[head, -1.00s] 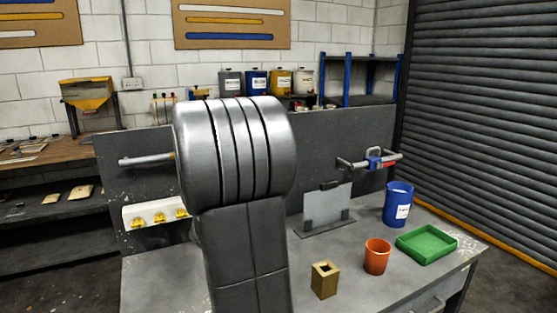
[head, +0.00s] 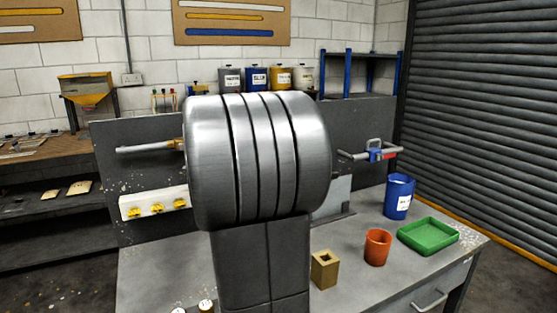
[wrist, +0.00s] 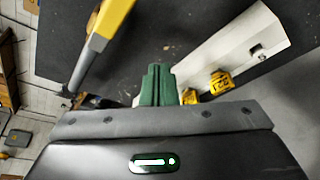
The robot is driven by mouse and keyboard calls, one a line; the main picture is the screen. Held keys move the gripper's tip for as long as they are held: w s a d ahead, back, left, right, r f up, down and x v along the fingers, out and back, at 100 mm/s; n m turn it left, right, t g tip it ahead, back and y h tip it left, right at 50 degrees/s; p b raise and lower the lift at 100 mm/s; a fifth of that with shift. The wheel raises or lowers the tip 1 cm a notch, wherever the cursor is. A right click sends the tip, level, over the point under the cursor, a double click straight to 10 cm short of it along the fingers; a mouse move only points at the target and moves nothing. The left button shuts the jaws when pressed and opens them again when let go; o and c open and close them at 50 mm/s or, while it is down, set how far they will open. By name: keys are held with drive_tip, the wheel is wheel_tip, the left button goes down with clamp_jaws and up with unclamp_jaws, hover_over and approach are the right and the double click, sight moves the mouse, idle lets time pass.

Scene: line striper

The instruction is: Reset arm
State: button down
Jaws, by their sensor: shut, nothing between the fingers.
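My gripper (wrist: 157,86) shows in the wrist view as green fingers pressed together, with nothing between them. It is in front of the dark back panel, close to the white rail (wrist: 226,50) with yellow clips (wrist: 220,82). In the head view my silver arm joint fills the middle and hides my gripper. The white rail (head: 154,203) with its yellow clips is left of my arm there. No object is held.
The grey workbench (head: 350,280) carries a brass-coloured square block (head: 325,269), an orange cup (head: 377,247), a green tray (head: 428,236) and a blue can (head: 398,197). A grey rod (head: 148,148) sticks out from the panel on the left. A yellow bar (wrist: 104,25) is near my fingers.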

drive_tip(key=s+d+r+n+t+h, duration=0.1)
drive_tip(key=s+d+r+n+h, duration=0.3)
drive_tip(key=s+d+n, duration=0.25)
drive_tip(key=w+a+f+m+y+p, duration=0.1)
drive_tip(key=w+a+f+m+y, duration=0.35)
drive_tip(key=w+a+m, duration=0.35)
drive_tip(key=s+a+m+y+p, duration=0.2)
drive_tip(key=s+a+m+p, duration=0.1)
drive_tip(key=s+a+m, duration=0.1)
drive_tip(key=shift+a+r+m+p, duration=0.15)
drive_tip(key=shift+a+m+p, duration=0.15)
drive_tip(key=shift+a+m, duration=0.55)
idle(0.5)
